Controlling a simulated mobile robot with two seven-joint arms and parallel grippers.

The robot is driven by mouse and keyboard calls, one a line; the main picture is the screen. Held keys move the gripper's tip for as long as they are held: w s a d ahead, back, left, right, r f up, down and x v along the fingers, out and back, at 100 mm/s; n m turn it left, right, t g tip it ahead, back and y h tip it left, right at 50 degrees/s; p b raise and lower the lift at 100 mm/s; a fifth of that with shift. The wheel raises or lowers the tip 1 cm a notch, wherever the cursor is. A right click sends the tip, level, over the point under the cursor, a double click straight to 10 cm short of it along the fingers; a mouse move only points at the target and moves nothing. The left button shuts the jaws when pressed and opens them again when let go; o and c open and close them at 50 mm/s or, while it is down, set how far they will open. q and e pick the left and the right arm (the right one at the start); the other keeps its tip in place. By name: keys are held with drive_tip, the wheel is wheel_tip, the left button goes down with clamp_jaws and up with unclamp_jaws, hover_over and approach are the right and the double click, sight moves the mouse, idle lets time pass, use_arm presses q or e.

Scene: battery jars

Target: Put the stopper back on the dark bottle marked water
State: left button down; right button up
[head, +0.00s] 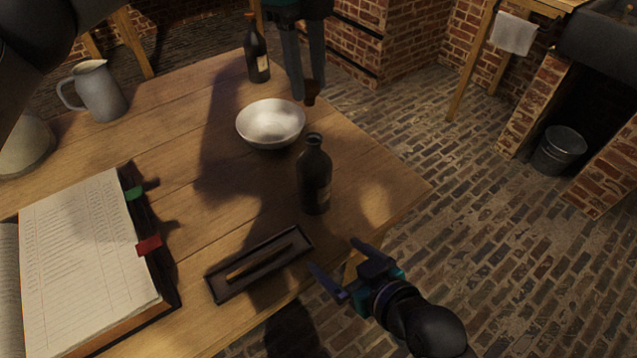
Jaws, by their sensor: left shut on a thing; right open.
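A dark bottle (314,178) stands upright near the table's right edge. Its label is turned mostly away, so I cannot read it. Another dark bottle (257,58) with a pale label stands at the back of the table; its writing is too small to read. My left gripper (307,92) points down from the top, shut on a small brown stopper (312,93). In the picture the stopper is above the nearer bottle's mouth, apart from it. My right gripper (341,268) is open and empty, below the nearer bottle, by the table's front right edge.
A white bowl (270,123) sits between the bottles. A dark tray (228,292) holding a thin stick lies in front. An open ledger (85,255) and a grey jug (98,92) are on the left. Bare wood lies between the ledger and nearer bottle.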

sight(314, 172)
drive_tip(key=w+a+r+t, duration=0.1)
drive_tip(key=w+r+t+y, duration=0.1)
drive_tip(key=shift+a+r+t, duration=0.35)
drive_tip(key=shift+a+t, duration=0.05)
drive_tip(key=r+t, duration=0.1)
drive_tip(key=w+r+t, duration=0.1)
drive_tip(key=shift+w+d+r+m+t, duration=0.1)
drive_tip(key=shift+w+d+m+t, duration=0.05)
drive_tip(key=shift+d+m+t, duration=0.25)
drive_tip(key=shift+w+d+r+m+t+h, duration=0.2)
drive_tip(key=shift+d+r+m+t+h, duration=0.25)
drive_tip(key=shift+t, duration=0.25)
drive_tip(key=x, duration=1.2)
clamp_jaws()
